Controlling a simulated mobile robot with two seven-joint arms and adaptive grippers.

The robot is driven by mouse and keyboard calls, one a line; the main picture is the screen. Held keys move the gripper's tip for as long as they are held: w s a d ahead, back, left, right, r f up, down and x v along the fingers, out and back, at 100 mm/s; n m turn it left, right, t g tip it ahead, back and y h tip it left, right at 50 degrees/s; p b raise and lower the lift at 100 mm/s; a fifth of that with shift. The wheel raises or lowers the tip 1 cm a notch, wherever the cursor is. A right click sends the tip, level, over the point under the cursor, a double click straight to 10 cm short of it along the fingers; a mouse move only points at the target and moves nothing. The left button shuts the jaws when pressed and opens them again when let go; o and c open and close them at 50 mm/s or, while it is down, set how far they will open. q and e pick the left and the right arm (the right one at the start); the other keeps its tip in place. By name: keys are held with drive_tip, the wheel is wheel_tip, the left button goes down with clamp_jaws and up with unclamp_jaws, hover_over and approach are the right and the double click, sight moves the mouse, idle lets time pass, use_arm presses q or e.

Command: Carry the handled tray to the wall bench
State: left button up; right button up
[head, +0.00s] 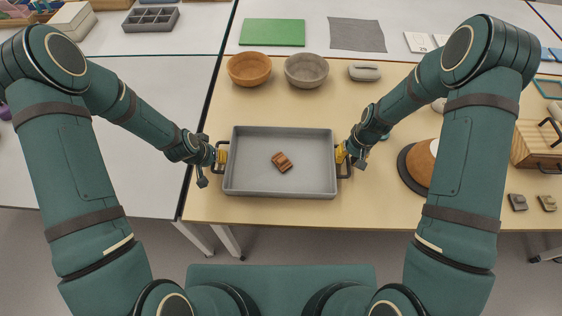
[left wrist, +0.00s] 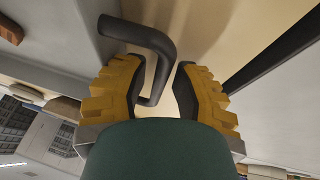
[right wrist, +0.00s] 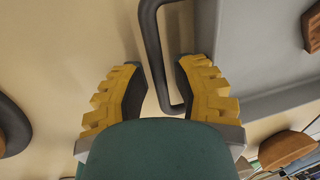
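The grey handled tray (head: 244,180) lies flat on the light wood table, with a dark handle at each short side. A small brown ribbed piece (head: 283,161) sits inside it. My left gripper (head: 221,156) is at the tray's left handle; in the left wrist view the dark handle (left wrist: 158,45) passes between its yellow fingers, which stand apart. My right gripper (head: 342,153) is at the right handle; in the right wrist view that handle (right wrist: 153,45) also lies between parted fingers, nearer the right-hand finger.
An orange-brown bowl (head: 249,69) and a grey bowl (head: 306,70) stand behind the tray. A round dark-based object (head: 411,167) and a wooden box (head: 536,146) are to the right. A green mat (head: 273,32) and grey cloth (head: 357,34) lie on the white surface behind.

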use_arm(q)
clamp_jaws()
use_arm(e)
clamp_jaws()
use_arm(q)
drive_tip(key=shift+r, duration=0.15)
use_arm(e)
drive_tip(key=shift+r, duration=0.15)
